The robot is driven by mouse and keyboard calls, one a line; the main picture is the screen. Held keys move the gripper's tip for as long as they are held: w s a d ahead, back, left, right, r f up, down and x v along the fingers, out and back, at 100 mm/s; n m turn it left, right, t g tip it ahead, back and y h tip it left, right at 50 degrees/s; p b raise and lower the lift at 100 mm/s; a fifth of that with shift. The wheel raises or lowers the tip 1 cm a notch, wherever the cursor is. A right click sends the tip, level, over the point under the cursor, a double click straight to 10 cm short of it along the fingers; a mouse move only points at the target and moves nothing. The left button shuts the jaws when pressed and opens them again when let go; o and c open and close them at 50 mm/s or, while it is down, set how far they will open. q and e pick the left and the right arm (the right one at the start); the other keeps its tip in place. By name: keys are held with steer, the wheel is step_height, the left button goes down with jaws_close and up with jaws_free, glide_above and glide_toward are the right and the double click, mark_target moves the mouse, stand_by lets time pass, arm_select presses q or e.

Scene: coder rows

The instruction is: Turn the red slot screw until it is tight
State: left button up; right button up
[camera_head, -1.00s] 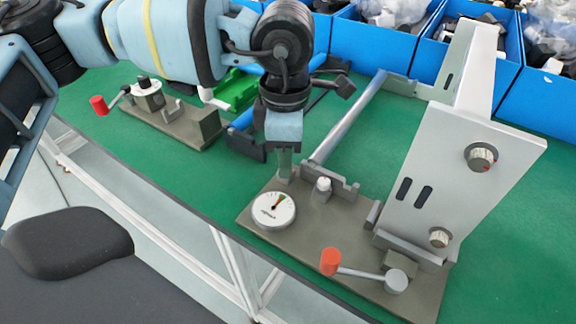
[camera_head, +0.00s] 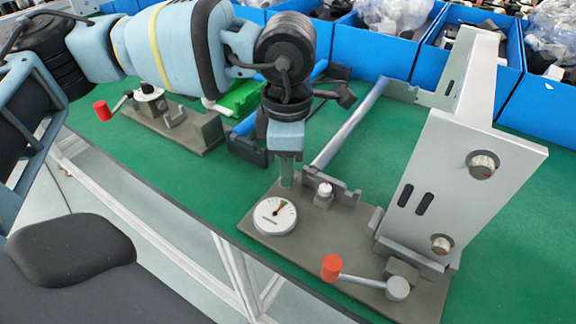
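A grey fixture plate (camera_head: 262,238) lies on the green bench. It carries a round white dial (camera_head: 275,216), a small upright post (camera_head: 325,196), and a crank with a red handle (camera_head: 332,267). A tilted white panel (camera_head: 435,165) stands at its right. The panel has a round upper knob with a small red mark (camera_head: 483,165) and a plain lower knob (camera_head: 441,243). I cannot make out a screw slot for certain. My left gripper (camera_head: 287,176) points down just behind the dial, apart from both knobs. Its fingers are too small to tell open from shut. My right gripper is out of view.
A second fixture (camera_head: 190,132) with a red-handled crank (camera_head: 103,110) stands at the left. Blue bins (camera_head: 375,48) of parts line the back. A grey bar (camera_head: 348,122) runs behind the fixture. A dark chair (camera_head: 68,250) stands before the bench.

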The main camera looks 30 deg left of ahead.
arm_select(q)
jaws_close()
steer(key=m, duration=0.4)
steer(key=shift+f+m, duration=0.1)
steer(key=shift+m, duration=0.3)
steer(key=m+b, duration=0.1)
steer(key=m, duration=0.3)
steer(key=shift+m, duration=0.8)
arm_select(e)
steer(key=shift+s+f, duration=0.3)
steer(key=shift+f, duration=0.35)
